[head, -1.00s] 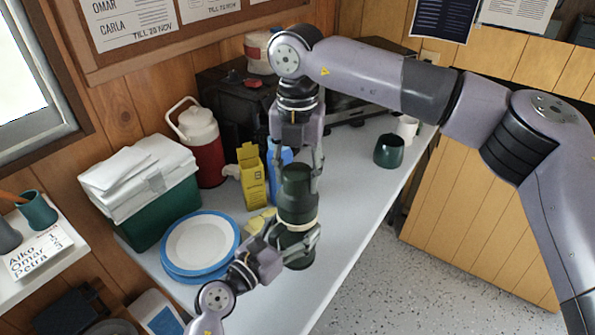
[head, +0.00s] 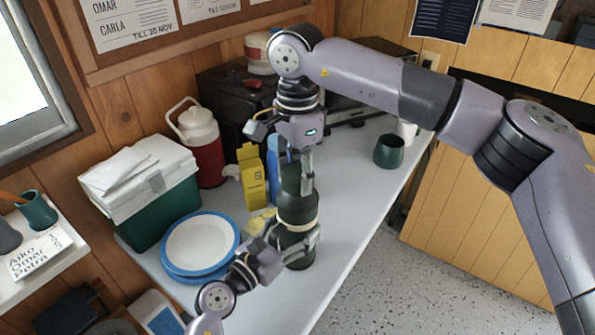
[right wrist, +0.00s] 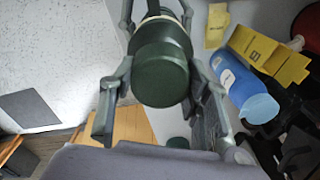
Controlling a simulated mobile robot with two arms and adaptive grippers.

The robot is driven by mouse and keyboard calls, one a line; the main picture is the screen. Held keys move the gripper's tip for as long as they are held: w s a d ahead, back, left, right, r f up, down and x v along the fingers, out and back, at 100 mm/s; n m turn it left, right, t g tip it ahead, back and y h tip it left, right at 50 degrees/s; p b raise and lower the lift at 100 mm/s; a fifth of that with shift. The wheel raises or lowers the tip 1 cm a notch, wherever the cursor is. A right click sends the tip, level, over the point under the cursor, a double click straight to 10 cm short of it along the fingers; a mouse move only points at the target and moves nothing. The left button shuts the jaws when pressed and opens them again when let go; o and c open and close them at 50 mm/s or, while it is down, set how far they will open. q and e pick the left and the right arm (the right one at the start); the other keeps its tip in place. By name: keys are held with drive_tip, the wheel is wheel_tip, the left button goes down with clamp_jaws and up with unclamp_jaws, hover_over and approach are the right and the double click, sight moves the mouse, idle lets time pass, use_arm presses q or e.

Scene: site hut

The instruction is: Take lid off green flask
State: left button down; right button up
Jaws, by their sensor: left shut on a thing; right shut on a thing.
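The green flask (head: 298,215) stands upright near the front edge of the counter, dark green with a pale band. Its dark green lid (head: 291,180) is on top of it. In the right wrist view the lid (right wrist: 161,78) shows end-on between the fingers. My left gripper (head: 292,238) is shut around the flask's lower body. My right gripper (head: 299,178) points down from above and is shut on the lid; one finger is partly hidden in the head view. I see no gap between lid and flask.
A yellow box (head: 251,178) and blue bottle (head: 273,160) stand just behind the flask. Blue-rimmed plates (head: 202,245), a green cool box (head: 160,205) and a red jug (head: 203,150) are left. A dark green mug (head: 389,151) stands right, with clear counter between.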

sight(298, 170)
drive_tip(key=n, duration=0.8)
drive_tip(key=shift+w, duration=0.1)
drive_tip(key=shift+r, duration=0.2)
drive_tip(key=shift+r, duration=0.95)
drive_tip(key=shift+r, duration=2)
use_arm(q)
drive_tip(key=shift+c, duration=1.2)
unclamp_jaws()
